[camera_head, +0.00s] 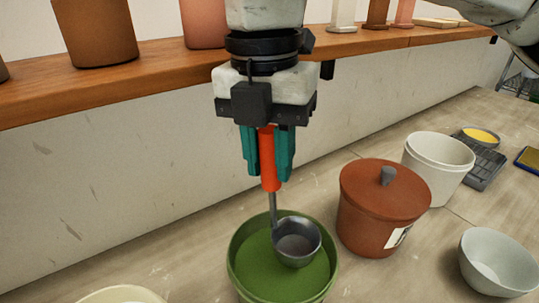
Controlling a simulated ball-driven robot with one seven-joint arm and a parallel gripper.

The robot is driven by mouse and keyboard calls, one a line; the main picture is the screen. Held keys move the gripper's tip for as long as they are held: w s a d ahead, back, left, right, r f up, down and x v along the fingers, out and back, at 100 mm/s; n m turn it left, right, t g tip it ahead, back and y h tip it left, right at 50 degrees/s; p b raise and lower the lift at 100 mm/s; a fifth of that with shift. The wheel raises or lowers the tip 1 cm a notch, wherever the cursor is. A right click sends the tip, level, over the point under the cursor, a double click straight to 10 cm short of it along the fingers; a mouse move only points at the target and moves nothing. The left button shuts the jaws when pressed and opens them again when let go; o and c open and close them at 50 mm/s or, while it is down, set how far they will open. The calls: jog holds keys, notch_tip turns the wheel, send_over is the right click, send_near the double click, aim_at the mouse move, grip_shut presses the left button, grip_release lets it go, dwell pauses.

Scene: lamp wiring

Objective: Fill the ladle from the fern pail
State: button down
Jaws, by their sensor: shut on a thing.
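My gripper (267,155) points down with its teal fingers shut on the orange handle of the ladle (298,241). The ladle hangs upright, and its grey metal bowl is over the green pail (234,262) at the bottom centre. The pail holds a green content (262,272) inside its rim. The bowl overlaps the pail's right inner side in this view; I cannot tell whether it touches the green content. The inside of the bowl looks grey, with no green seen in it.
A lidded terracotta pot (366,228) stands close to the pail's right. Behind it are a white bucket (437,172) and a dish of yellow content (481,136). A pale bowl (496,270) is at the lower right, and a cream rim (122,293) at the lower left. A wooden shelf (160,66) runs behind my gripper.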

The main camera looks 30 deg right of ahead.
jog(key=shift+f+b, duration=2.1)
jog(key=shift+f, duration=2.9)
jog(key=shift+r, duration=0.15)
jog(key=shift+r+p, duration=5.55)
jog(key=shift+p, duration=0.4)
jog(key=shift+r, duration=0.1)
